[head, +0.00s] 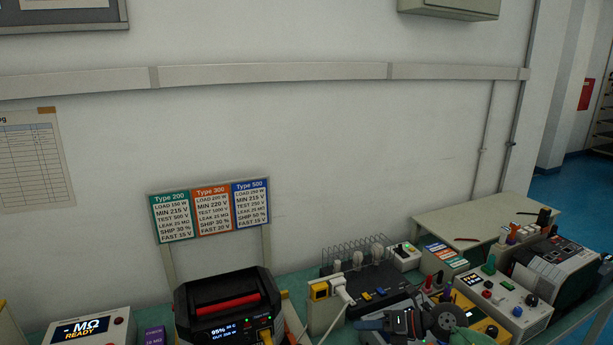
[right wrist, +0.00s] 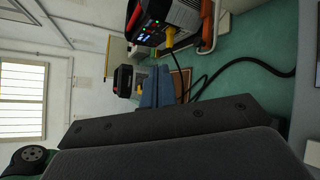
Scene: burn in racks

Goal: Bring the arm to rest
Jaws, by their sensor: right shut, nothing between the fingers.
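My right gripper (head: 364,325) is low in the head view, to the right of the middle, with its blue fingers pointing left. It is shut and empty, over the bench among the instruments. In the right wrist view its blue fingers (right wrist: 156,88) show close together beyond my dark grey arm parts. My left gripper is not in view.
A black power unit (head: 226,306) with a red handle stands left of the gripper. A black rack with bulbs (head: 372,284) is behind it, and a white tester (head: 505,300) is to the right. A meter reading "MΩ READY" (head: 91,327) stands at far left. The space above the bench is clear.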

